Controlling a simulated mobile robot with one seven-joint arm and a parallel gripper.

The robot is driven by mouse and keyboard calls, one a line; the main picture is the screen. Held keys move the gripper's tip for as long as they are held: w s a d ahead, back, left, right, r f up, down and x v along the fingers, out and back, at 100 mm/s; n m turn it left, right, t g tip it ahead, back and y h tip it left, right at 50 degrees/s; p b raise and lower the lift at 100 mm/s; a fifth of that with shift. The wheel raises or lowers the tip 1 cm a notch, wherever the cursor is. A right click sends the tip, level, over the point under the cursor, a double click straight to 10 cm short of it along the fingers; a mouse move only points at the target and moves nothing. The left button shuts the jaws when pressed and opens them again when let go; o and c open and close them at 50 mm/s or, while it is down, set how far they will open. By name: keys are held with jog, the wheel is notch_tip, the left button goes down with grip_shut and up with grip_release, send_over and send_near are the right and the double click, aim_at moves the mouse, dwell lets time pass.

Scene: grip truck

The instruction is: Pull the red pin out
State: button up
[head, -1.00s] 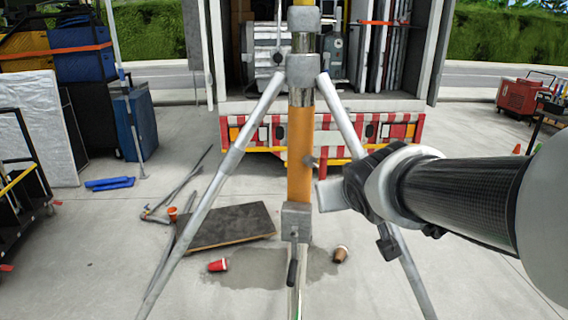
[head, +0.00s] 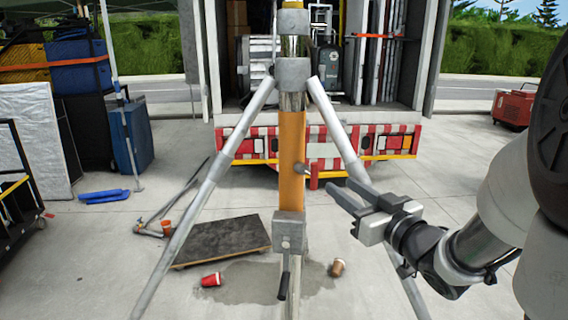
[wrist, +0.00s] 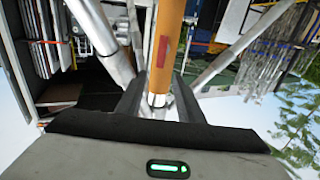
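An orange tube (head: 291,150) stands upright in the middle of a grey metal tripod stand. A small grey knob (head: 304,169) sticks out of its right side. I cannot make out a clearly red pin in the head view. In the wrist view the orange tube (wrist: 169,30) carries a narrow red patch (wrist: 162,50); I cannot tell if it is the pin. A pale round end (wrist: 157,100) shows between the fingers. My gripper (head: 340,189) is open and empty, just right of the tube and slightly below the knob, its fingers pointing at it.
The tripod's legs (head: 203,194) spread on both sides, one close behind my gripper. A dark board (head: 222,240), a red cup (head: 211,280) and a brown cup (head: 337,268) lie on the ground. An open truck (head: 390,145) stands behind.

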aim_at(317, 169)
jog(key=x, duration=1.3)
jog(key=shift+w, duration=0.1)
grip_shut()
